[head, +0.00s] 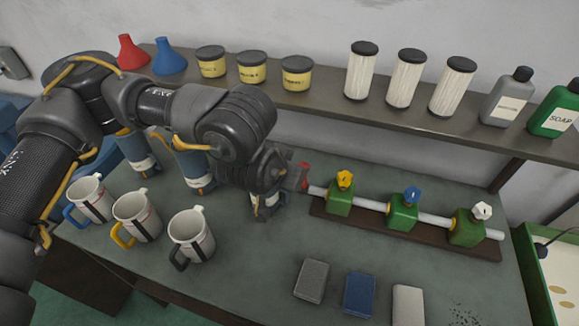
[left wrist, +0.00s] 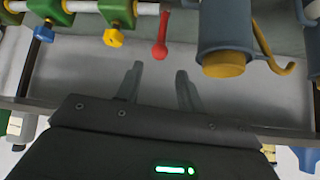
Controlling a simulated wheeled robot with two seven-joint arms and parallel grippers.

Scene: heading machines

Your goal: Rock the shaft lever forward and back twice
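The red shaft lever (head: 305,168) stands at the left end of a pale shaft (head: 373,204), which runs through green blocks on a dark base. In the left wrist view the lever (left wrist: 160,38) hangs from the shaft, with its rounded end just beyond my fingertips. My left gripper (head: 292,180) is beside the lever in the head view, and my wrist partly hides that area. In the left wrist view my left gripper (left wrist: 160,69) has its two fingers spread, with nothing visible between them. My right gripper is not in view.
Blue-grey cylinders, one (left wrist: 226,30) close to the fingers, stand behind and below my left arm. Three mugs (head: 190,236) stand front left. Three blocks (head: 359,294) lie at the front. A shelf (head: 330,102) with jars, filters and bottles runs behind.

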